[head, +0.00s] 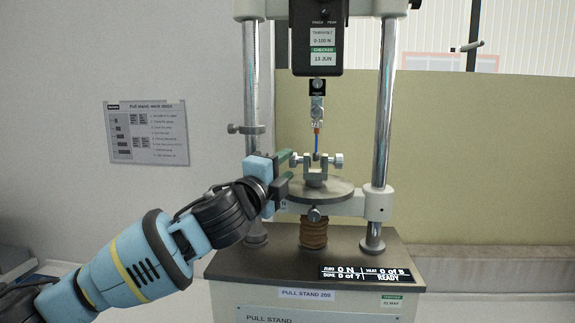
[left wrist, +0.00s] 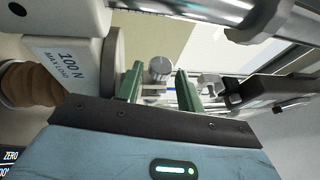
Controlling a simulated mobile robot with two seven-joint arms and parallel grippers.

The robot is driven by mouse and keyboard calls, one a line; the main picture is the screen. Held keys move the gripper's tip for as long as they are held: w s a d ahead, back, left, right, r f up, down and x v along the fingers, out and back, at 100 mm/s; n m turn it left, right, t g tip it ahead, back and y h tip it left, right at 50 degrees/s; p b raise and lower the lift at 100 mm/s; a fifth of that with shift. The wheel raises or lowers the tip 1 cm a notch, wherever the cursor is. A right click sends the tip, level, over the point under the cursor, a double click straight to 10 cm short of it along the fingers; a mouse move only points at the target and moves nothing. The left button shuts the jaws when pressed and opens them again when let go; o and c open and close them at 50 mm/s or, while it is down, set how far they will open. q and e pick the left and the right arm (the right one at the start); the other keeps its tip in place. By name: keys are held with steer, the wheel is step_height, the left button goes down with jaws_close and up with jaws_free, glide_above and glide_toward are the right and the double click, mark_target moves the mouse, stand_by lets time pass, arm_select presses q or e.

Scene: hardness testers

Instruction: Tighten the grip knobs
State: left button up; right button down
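The lower grip (head: 316,176) is a small metal clamp on the round table of the pull stand. A silver grip knob (head: 338,160) sticks out on its right side, and another grip knob (head: 297,160) on its left side. A thin blue and red specimen (head: 317,140) hangs from the upper grip (head: 317,106) down to the lower grip. My left gripper (head: 287,168) is at the left of the lower grip with its green fingers apart. In the left wrist view a round silver knob (left wrist: 160,68) shows between and beyond the open fingers (left wrist: 159,85). My right gripper is out of view.
Two steel columns (head: 383,110) flank the grips, with the force gauge (head: 318,40) above. A black display (head: 367,273) on the stand's base reads 0 N and READY. A side knob (head: 246,129) sits on the left column. A notice (head: 147,133) hangs on the wall.

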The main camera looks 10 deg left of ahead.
arm_select(q)
steer(key=shift+x, duration=0.85)
steer(key=shift+c, duration=0.4)
steer(key=c, duration=0.6)
steer(key=shift+r, duration=0.1)
steer(key=shift+c, duration=0.2)
steer(key=shift+r, duration=0.1)
steer(key=shift+r+n+g+y, duration=0.2)
steer(key=shift+n+g+y, duration=0.4)
steer(key=shift+g, duration=0.5)
steer(key=shift+r+n+g+y, duration=0.15)
steer(key=shift+n+g+y, duration=0.15)
steer(key=shift+g, duration=0.6)
steer(key=shift+r+n+g+y, duration=0.1)
steer(key=shift+n+g+y, duration=0.15)
steer(key=shift+g, duration=0.65)
